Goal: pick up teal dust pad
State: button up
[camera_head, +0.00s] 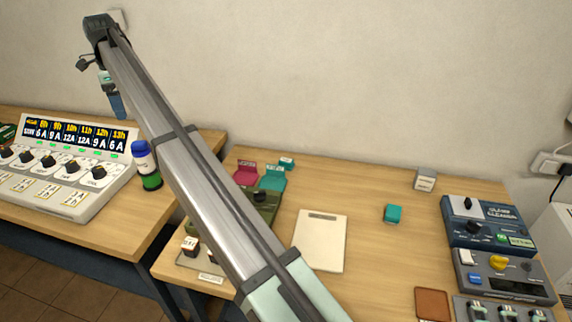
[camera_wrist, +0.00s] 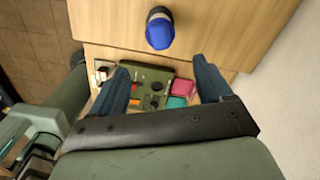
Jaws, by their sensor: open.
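Several teal things are in the head view, and I cannot tell for sure which is the dust pad. A small teal block (camera_head: 392,214) sits alone on the right-hand table. A flat teal piece (camera_head: 272,179) lies beside a crimson one, with a smaller teal piece (camera_head: 287,162) behind it. In the wrist view a teal piece (camera_wrist: 177,102) shows between my fingers, far below. My gripper (camera_head: 117,104) is high at the upper left, away from all of them. In the wrist view its dark blue fingers (camera_wrist: 164,74) are apart, with nothing held between them.
A blue-capped bottle (camera_head: 146,165) stands on the left table's edge near a control panel (camera_head: 70,170). A green device (camera_head: 262,208), crimson piece (camera_head: 246,174), cream sheet (camera_head: 320,240), white-grey block (camera_head: 425,180) and brown pad (camera_head: 432,304) are on the right table. Instruments (camera_head: 488,225) line its right side.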

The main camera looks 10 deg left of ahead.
notch_tip(320, 180, up, 5)
jog(key=w+d+f+m+g+y, duration=0.1)
jog(key=w+d+f+y, duration=0.15)
jog(key=w+d, duration=0.85)
jog(key=w+d+f+m+y, duration=0.1)
jog(key=w+d+y, duration=0.45)
jog(key=d, duration=0.85)
jog(key=w+d+r+m+t+y, duration=0.1)
jog(key=w+d+y, duration=0.15)
jog(key=d, duration=0.65)
jog(key=w+d+r+m+t+y, duration=0.15)
jog(key=w+d, duration=0.25)
jog(key=d, duration=0.5)
jog(key=w+d+r+m+t+y, duration=0.1)
jog(key=w+d+m, duration=0.15)
jog(key=d, duration=0.65)
send_near(291, 161)
jog(key=shift+d+r+n, duration=0.25)
jog(key=shift+d+n, duration=0.05)
jog(key=shift+d, duration=0.5)
jog(key=shift+a+f, duration=0.15)
jog(key=shift+f, duration=0.05)
jog(key=x, duration=1.3)
jog(key=shift+a+r, duration=0.1)
jog(key=shift+a, duration=0.25)
